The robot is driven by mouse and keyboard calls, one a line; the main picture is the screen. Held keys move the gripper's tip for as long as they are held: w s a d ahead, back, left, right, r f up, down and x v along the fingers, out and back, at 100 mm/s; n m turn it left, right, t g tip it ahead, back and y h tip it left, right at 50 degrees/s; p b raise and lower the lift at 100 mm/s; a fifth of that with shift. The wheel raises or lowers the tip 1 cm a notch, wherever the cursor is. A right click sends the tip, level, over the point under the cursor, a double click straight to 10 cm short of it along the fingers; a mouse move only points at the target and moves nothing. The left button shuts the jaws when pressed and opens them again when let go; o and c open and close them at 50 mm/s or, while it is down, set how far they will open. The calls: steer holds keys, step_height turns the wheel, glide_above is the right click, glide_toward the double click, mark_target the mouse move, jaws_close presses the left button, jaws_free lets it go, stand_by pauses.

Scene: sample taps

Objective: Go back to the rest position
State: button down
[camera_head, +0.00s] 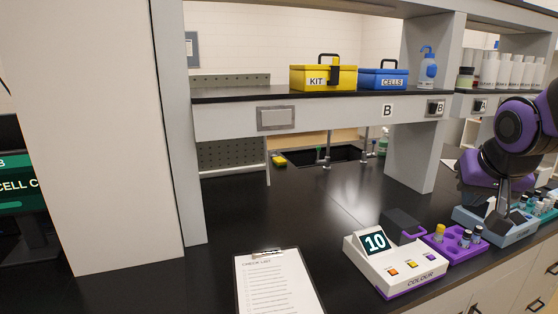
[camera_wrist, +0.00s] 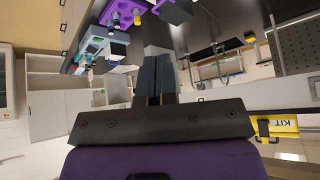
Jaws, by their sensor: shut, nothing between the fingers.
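My gripper (camera_wrist: 154,80) shows in the wrist view with its two dark fingers together and nothing between them. In the head view my purple and black arm is at the right, above the blue-grey rack, and its gripper end is too small and dark there to make out. A white colour meter (camera_head: 394,262) showing "10" stands on the black bench. A purple tray (camera_head: 455,251) with several vials is beside it. The blue-grey rack (camera_head: 487,224) holds more vials, and my arm partly hides it.
A clipboard (camera_head: 276,284) lies at the bench's front. The yellow KIT box (camera_head: 323,78) and blue CELLS box (camera_head: 384,79) stand on the shelf, with a blue-capped bottle (camera_head: 428,70) to their right. Grey shelf posts rise from the bench (camera_head: 320,215). Its middle is clear.

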steer(key=s+a+r+n, duration=0.1)
steer(key=s+a, duration=0.1)
steer(key=s, duration=0.5)
steer(key=s+a+r+n+g+y, duration=0.1)
steer(key=s+a+r+n, duration=0.1)
steer(key=s, duration=0.5)
steer(key=shift+s+a+r+n, duration=0.15)
steer(key=shift+s+a+n, duration=0.15)
stand_by(1.1)
